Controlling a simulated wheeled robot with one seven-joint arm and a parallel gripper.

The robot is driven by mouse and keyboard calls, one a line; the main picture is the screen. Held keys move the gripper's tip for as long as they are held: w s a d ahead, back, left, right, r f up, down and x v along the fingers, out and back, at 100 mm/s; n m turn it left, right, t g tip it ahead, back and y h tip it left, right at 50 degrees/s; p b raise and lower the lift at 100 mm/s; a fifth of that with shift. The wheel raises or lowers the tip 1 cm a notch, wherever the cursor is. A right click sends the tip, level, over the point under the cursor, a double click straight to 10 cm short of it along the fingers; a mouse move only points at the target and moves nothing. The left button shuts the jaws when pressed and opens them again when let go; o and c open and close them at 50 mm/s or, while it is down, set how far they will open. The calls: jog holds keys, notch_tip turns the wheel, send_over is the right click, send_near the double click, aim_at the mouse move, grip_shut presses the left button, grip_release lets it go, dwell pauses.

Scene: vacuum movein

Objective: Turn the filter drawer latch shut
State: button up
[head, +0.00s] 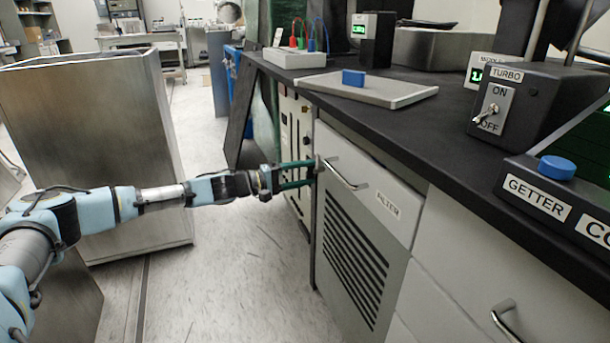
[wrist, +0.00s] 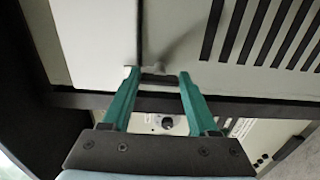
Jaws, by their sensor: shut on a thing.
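The filter drawer (head: 365,192) is the white front with a "FILTER" label and a bar handle (head: 345,178), under the black countertop. Its front looks about flush with the cabinet. The latch (head: 319,164) is a small piece at the drawer's left edge. My gripper (head: 312,172) reaches it from the left with its green fingers. In the wrist view my gripper (wrist: 158,76) has its fingertips on either side of a small dark piece, the latch (wrist: 158,79), at the cabinet's edge. The fingers are shut on it. The latch's exact angle is hard to tell.
A slotted vent panel (head: 352,265) lies below the drawer. The countertop (head: 440,125) above holds a tray with a blue block (head: 353,77) and the turbo switch box (head: 530,105). Open floor lies between.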

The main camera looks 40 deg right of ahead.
jog(key=o, duration=1.4)
jog(key=v, duration=1)
jog(key=shift+w+a, duration=0.15)
jog(key=shift+a, duration=0.25)
